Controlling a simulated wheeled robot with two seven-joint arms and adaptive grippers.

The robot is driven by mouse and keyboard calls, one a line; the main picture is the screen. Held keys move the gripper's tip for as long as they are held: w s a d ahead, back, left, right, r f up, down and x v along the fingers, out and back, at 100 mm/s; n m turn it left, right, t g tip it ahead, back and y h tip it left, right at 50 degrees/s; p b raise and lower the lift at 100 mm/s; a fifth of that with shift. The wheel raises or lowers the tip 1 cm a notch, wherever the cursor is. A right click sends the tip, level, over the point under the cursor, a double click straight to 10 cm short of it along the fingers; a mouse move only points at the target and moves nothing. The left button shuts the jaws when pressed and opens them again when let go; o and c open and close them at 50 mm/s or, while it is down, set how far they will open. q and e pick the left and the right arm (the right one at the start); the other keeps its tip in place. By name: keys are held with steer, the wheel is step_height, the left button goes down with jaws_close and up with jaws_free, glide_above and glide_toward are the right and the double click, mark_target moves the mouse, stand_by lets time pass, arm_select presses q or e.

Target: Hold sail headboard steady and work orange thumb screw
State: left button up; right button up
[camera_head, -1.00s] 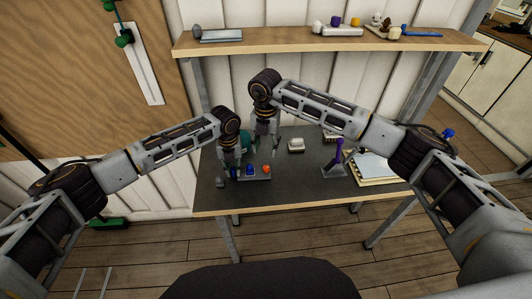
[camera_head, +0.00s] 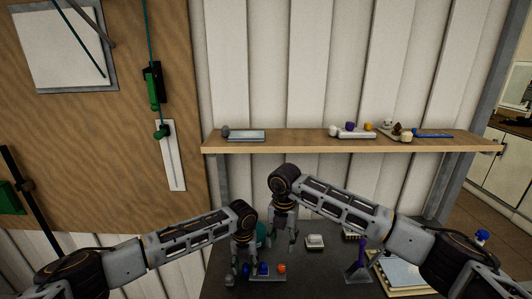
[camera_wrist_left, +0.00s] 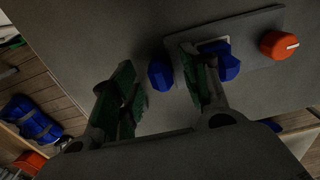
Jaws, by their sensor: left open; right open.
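A flat grey plate, which looks like the sail headboard (camera_head: 272,278), lies on the dark table. An orange thumb screw (camera_head: 282,268) sits on its right part; in the left wrist view the orange screw (camera_wrist_left: 280,45) has a pale line on top. A blue knob (camera_wrist_left: 226,66) sits on the plate, partly hidden by a finger. A second blue piece (camera_wrist_left: 160,75) lies between my left gripper's fingers. My left gripper (camera_head: 243,257) is open above the plate's left end, with green-padded fingers (camera_wrist_left: 153,88). My right gripper (camera_head: 285,240) is open, hanging behind the plate, apart from the screw.
A white block (camera_head: 315,242), a purple-handled tool (camera_head: 361,255) and a board with a pale sheet (camera_head: 402,272) are on the table to the right. A teal object (camera_head: 262,235) is partly hidden behind the grippers. A wooden shelf (camera_head: 300,144) with small items runs behind, above the table.

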arm_select(q)
steer(key=shift+r, duration=0.15)
step_height(320, 180, up, 12)
stand_by(0.8)
steer(key=shift+s+a+f, duration=0.1)
steer(key=shift+f, duration=0.1)
